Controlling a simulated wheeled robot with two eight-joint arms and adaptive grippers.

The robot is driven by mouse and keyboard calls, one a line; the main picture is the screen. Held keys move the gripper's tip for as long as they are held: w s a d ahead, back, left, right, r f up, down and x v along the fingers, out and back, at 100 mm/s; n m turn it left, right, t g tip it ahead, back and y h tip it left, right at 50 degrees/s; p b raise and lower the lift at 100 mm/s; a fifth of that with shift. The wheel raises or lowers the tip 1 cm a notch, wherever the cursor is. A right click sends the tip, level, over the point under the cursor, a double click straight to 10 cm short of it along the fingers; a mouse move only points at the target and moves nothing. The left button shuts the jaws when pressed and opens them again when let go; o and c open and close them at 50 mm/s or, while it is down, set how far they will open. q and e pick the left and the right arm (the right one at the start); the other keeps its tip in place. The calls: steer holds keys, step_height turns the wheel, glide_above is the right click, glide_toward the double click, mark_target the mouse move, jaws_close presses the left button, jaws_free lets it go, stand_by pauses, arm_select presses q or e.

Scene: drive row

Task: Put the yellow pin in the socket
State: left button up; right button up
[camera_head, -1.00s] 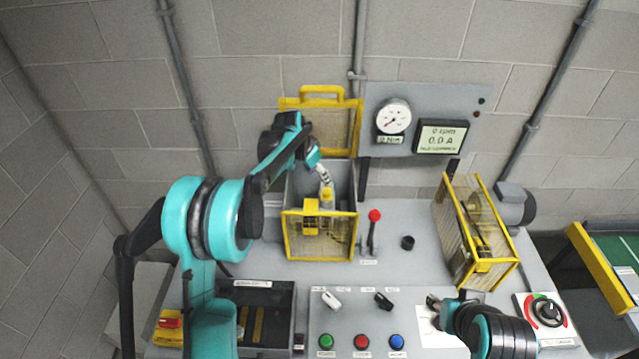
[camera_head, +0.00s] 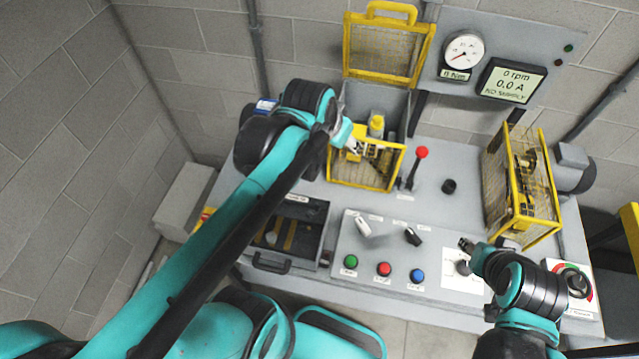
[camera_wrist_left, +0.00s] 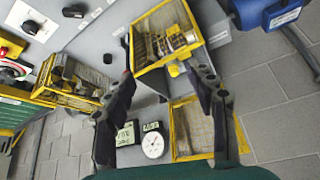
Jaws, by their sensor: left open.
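A yellow upright piece (camera_head: 376,125), which may be the yellow pin, stands at the back of the open yellow mesh cage (camera_head: 366,179). In the left wrist view a yellow bit (camera_wrist_left: 174,70) shows at the cage edge between my fingers. My left gripper (camera_head: 352,146) is over the cage's left side, just left of that piece. In the left wrist view my left gripper (camera_wrist_left: 162,68) is open, with nothing between its fingers. A short black cylinder (camera_head: 449,186) stands on the bench; I cannot tell if it is the socket. My right gripper (camera_head: 466,243) is above the panel's right end, its jaws too small to read.
The raised mesh lid (camera_head: 388,50) stands behind the cage. A red-knobbed lever (camera_head: 421,153) is right of the cage. A second mesh cage (camera_head: 520,185) is farther right. An open dark drawer (camera_head: 300,232) and a button panel (camera_head: 400,262) lie in front.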

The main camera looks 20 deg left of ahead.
arm_select(q)
steer(key=s+f+n+t, duration=0.1)
steer(key=s+f, duration=0.4)
steer(key=s, duration=0.5)
steer(key=shift+a+n+y, duration=0.25)
steer(key=shift+n+y, duration=0.05)
steer(key=shift+n, duration=0.1)
steer(key=shift+s, duration=0.2)
arm_select(e)
steer(key=shift+s, duration=0.15)
